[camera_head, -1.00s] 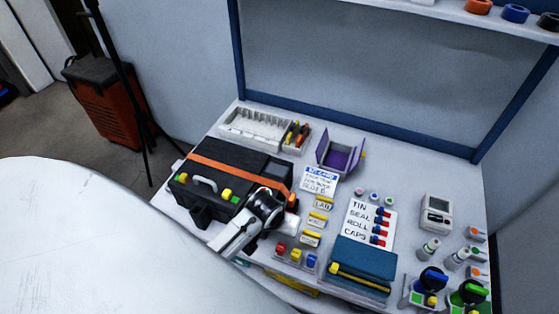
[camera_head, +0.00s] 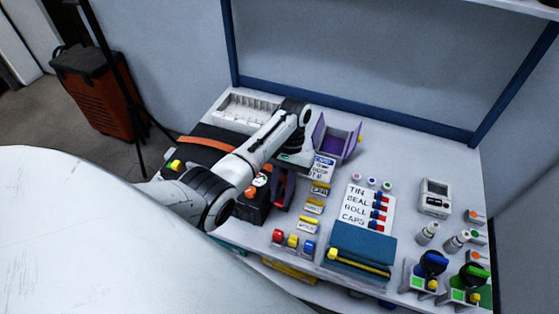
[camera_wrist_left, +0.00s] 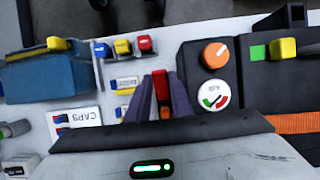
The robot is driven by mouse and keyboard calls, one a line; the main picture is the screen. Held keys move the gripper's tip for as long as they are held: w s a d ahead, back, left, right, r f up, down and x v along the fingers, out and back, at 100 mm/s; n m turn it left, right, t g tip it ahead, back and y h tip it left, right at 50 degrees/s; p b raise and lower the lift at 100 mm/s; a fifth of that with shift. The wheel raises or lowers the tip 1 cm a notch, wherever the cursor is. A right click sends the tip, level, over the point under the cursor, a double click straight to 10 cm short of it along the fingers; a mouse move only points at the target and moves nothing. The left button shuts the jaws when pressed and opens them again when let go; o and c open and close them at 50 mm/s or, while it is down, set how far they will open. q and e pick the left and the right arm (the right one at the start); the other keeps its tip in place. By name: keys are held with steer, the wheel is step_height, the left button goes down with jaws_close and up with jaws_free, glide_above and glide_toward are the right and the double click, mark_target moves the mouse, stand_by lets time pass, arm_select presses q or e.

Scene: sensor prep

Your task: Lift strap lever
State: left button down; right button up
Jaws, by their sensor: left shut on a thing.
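The black case (camera_wrist_left: 262,84) stands at the left of the table with an orange strap (camera_head: 208,142) across its lid. In the left wrist view, its end panel has an orange knob (camera_wrist_left: 215,55) and a round gauge (camera_wrist_left: 214,95). A red lever (camera_wrist_left: 162,85) shows beside this panel, between the fingers of my left gripper (camera_wrist_left: 163,100), which is shut on it. In the head view my left gripper (camera_head: 282,188) points down at the case's right end. My arm hides much of the case there. My right gripper is not in view.
Label cards and small red, yellow and blue blocks (camera_head: 293,241) lie right of the gripper. A purple open box (camera_head: 336,140) stands behind it. A blue case (camera_head: 362,248) is at front right, and a white foam tray (camera_head: 240,108) at the back left.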

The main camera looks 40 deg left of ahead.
arm_select(q)
steer(key=shift+w+a+g+b, duration=0.1)
steer(key=shift+w+g+b, duration=0.45)
steer(key=shift+b, duration=0.7)
steer(key=shift+s+r, duration=0.1)
steer(key=shift+s, duration=0.05)
steer(key=shift+g, duration=0.25)
steer(key=c, duration=1.8)
jaws_free()
steer(key=shift+c, duration=0.2)
steer(key=b+v, duration=0.1)
steer(key=v, duration=0.9)
steer(key=shift+a+r, duration=0.15)
steer(key=shift+a, duration=0.05)
